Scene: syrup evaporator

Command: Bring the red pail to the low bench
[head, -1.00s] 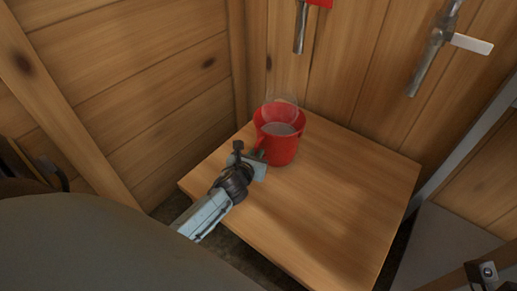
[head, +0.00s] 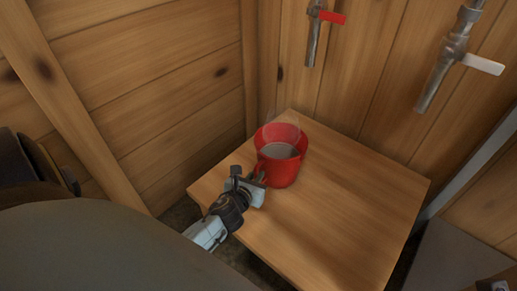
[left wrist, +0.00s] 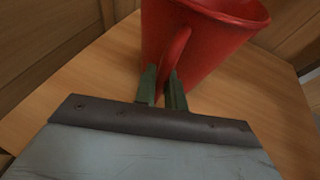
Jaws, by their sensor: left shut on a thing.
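The red pail (head: 280,168) stands upright over the back left part of a square wooden top, which looks like the low bench (head: 350,215). Greyish contents show inside it, with a faint pale haze above. My left gripper (head: 255,183) is at the pail's near left side. In the left wrist view, the gripper's green fingers (left wrist: 163,88) are shut on the handle loop of the red pail (left wrist: 205,45). Whether the pail's base touches the wood is hard to tell.
Plank walls close in behind and left of the bench. A tap with a red lever (head: 314,35) and one with a white lever (head: 450,60) are on the back wall. The bench's right and front parts are clear. A grey surface (head: 455,255) lies to the right.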

